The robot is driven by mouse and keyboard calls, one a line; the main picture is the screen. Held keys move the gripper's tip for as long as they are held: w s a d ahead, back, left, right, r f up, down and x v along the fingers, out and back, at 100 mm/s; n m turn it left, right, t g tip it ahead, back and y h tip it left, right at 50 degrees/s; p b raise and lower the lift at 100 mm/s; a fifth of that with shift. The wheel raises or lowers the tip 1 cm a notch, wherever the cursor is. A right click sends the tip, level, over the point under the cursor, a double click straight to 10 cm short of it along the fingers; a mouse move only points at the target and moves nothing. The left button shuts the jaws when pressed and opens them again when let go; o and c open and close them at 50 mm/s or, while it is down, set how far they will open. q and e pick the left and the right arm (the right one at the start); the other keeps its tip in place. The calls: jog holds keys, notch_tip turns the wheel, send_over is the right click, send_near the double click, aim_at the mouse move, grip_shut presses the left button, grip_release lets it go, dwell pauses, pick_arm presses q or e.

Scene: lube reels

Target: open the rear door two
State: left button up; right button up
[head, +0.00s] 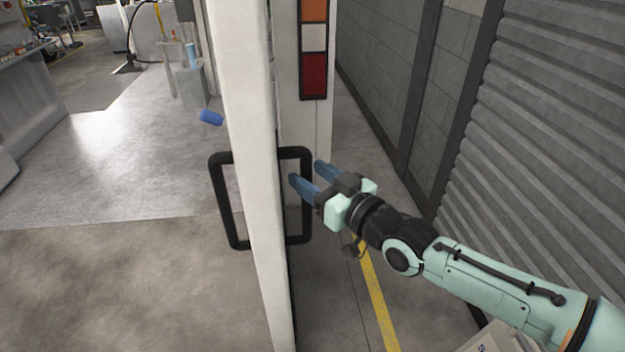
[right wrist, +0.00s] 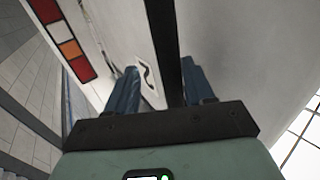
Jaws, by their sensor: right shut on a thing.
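A white door (head: 250,130) stands nearly edge-on in the middle of the head view. A black loop handle (head: 305,228) is on its right face, and a matching black handle (head: 227,205) is on its left face. My right gripper (head: 306,173) is at the upper part of the right-face handle, with its blue fingers pointing at the door. In the right wrist view, a black bar (right wrist: 163,45) passes between the two fingers, and the gripper is shut on it. My left gripper is not in view.
A white panel with an orange, white and red reflector strip (head: 314,50) stands behind the door. A corrugated shutter (head: 540,140) and grey wall run along the right. A blue object (head: 211,117) shows left of the door. Open floor (head: 120,180) lies to the left.

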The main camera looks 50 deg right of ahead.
jog(key=shift+f, duration=0.1)
dwell(0.6)
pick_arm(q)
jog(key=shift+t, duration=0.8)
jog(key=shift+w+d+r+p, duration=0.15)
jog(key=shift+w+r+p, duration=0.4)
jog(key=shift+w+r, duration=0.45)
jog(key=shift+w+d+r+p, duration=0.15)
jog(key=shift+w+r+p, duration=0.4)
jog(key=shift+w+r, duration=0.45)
pick_arm(e)
jog(key=s+a, duration=0.2)
jog(key=s, duration=1.1)
jog(key=shift+a, duration=0.2)
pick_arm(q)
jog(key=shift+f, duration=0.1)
pick_arm(e)
jog(key=shift+s, duration=0.1)
